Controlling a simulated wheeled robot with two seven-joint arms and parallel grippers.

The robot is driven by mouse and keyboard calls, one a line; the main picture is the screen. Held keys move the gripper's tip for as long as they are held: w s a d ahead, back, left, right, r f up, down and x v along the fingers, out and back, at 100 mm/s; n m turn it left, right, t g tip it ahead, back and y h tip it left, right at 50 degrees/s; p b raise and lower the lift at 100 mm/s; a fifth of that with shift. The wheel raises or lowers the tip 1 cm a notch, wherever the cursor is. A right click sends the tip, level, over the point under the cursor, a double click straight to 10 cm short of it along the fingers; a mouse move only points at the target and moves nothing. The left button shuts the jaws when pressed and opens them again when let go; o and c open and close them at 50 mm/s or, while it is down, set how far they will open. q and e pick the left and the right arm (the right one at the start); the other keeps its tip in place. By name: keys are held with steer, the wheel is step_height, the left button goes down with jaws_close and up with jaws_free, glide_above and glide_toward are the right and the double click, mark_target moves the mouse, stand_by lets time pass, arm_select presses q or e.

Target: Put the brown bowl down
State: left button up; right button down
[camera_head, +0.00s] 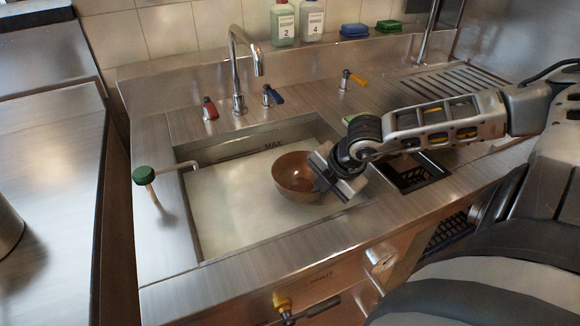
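The brown bowl (292,177) is in the sink (215,215), toward its right side, upright with its opening facing up. My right gripper (326,178) is at the bowl's right rim and covers part of that rim. Its fingers seem to straddle the rim, but whether they are shut on it cannot be made out for sure. The sink holds pale, cloudy liquid or has a pale floor, and whether the bowl touches it is unclear. My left gripper is not in view.
A tall faucet (238,70) stands behind the sink between red and blue knobs. A green-topped handle (144,175) stands at the sink's left. Two labelled bottles (283,24) and sponges are on the back ledge. A black grate (412,174) lies right of the sink.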

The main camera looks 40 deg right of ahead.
mark_target(308, 192)
steer(key=w+a+f, duration=0.2)
steer(key=w+f, duration=0.1)
steer(key=w+a+f, duration=0.1)
steer(key=w+f, duration=0.1)
steer(key=shift+a+f, duration=0.2)
steer(key=shift+a, duration=0.05)
steer(key=shift+w+a+f, duration=0.2)
steer(key=shift+f, duration=0.15)
step_height(308, 192, down, 3)
steer(key=shift+f, duration=0.15)
steer(key=c, duration=1.6)
jaws_free()
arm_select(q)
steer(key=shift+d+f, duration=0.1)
arm_select(e)
steer(key=v, duration=1)
steer(key=shift+s+d+r, duration=0.1)
steer(key=shift+s+r, duration=0.1)
steer(key=shift+r, duration=0.1)
steer(key=shift+s+r, duration=0.3)
steer(key=shift+r, duration=0.3)
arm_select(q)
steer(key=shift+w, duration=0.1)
